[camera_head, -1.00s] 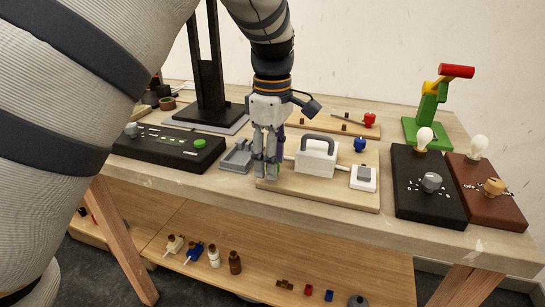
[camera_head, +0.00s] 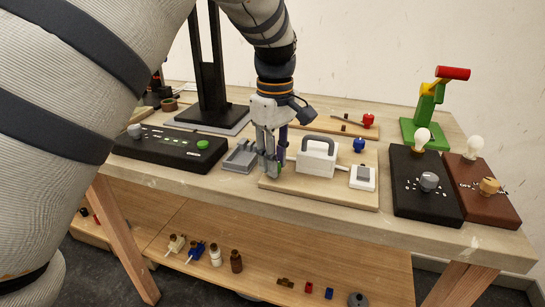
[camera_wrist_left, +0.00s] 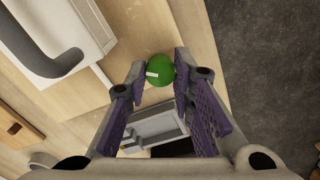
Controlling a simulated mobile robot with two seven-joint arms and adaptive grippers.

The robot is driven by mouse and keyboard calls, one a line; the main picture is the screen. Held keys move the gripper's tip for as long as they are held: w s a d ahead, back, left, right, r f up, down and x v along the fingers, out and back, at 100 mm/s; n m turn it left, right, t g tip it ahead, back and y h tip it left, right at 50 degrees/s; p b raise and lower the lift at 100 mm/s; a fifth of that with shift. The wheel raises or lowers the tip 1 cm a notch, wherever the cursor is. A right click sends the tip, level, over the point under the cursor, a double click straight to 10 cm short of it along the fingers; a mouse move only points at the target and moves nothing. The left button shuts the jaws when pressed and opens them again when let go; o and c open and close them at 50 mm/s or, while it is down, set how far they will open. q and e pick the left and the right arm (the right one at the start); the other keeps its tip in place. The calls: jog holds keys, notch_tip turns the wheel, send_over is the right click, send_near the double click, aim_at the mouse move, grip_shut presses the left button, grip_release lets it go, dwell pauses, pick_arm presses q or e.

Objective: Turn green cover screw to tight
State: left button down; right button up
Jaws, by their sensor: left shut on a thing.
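The green cover screw (camera_wrist_left: 160,70) is a round green knob with a small white mark, between the two fingertips of my left gripper (camera_head: 271,172) in the left wrist view. My left gripper is shut on it and points down. In the head view only a sliver of green shows beside the fingertips, at the left end of the wooden board (camera_head: 330,196). The white box with a grey handle (camera_head: 317,158) stands on the board just right of the gripper. The screw's seat is hidden. My right gripper is not in view.
A grey tray (camera_head: 239,157) lies close left of the gripper. A black panel with a green button (camera_head: 170,150) is further left. A white switch (camera_head: 362,178) and two bulb stands, one black (camera_head: 425,200) and one brown (camera_head: 490,205), are to the right.

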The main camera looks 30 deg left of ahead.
pick_arm(q)
jog(key=m, duration=0.3)
jog(key=shift+m, duration=0.3)
jog(key=m, duration=0.5)
jog(key=shift+m, duration=0.3)
jog(key=m, duration=0.9)
jog(key=shift+m, duration=0.4)
jog(key=c, duration=1.4)
grip_release()
jog(key=shift+o, duration=0.2)
